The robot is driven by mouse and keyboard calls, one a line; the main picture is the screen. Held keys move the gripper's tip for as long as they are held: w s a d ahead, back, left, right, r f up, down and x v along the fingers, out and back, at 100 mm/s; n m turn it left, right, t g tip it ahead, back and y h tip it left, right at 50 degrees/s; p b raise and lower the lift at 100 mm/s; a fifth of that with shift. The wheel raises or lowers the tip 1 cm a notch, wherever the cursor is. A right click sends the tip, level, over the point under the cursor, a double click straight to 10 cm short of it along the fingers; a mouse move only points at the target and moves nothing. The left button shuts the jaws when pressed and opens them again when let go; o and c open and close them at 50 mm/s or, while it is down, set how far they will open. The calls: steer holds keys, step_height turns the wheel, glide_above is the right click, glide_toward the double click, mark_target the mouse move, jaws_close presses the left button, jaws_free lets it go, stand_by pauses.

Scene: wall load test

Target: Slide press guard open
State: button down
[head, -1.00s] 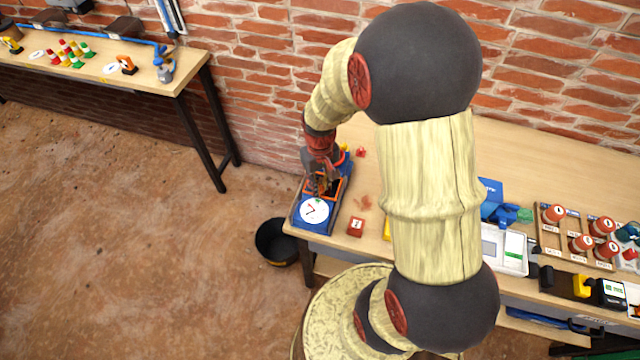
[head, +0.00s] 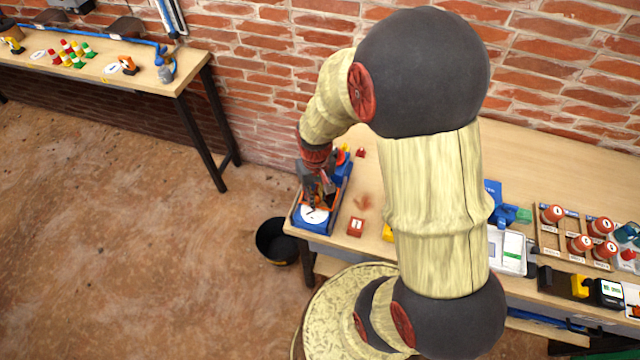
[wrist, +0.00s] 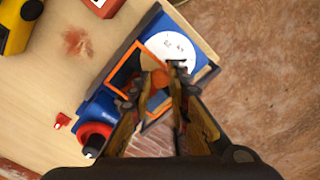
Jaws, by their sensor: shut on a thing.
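The press (head: 302,226) is a blue base with dark side rails at the left end of the bench. It has a white round label (head: 313,215), partly hidden by my gripper in the head view. The orange-framed guard (wrist: 124,70) sits between the rails and reaches the label's edge. My gripper (head: 319,197) is over the guard, its fingers pointing down. In the wrist view my gripper (wrist: 158,82) is shut on an orange part of the guard between its fingertips. The exact contact is partly hidden by the fingers.
A red knob (wrist: 95,133) stands on the blue block behind the guard. A red numbered block (head: 356,227) lies right of the press. A black bucket (head: 275,243) is on the floor below the bench's left end. Trays with red-topped pieces (head: 553,214) stand far right.

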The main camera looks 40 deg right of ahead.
steer(key=s+a, duration=0.1)
steer(key=a, duration=0.1)
steer(key=s+a, duration=0.1)
steer(key=s, duration=0.1)
steer(key=shift+a+p, duration=0.4)
steer(key=shift+s, duration=0.1)
steer(key=c, duration=1.8)
jaws_free()
steer(key=shift+a, duration=0.2)
steer(key=shift+o, duration=0.7)
steer(key=shift+r, duration=0.1)
steer(key=shift+r, duration=0.25)
step_height(320, 180, up, 11)
steer(key=shift+r, duration=0.15)
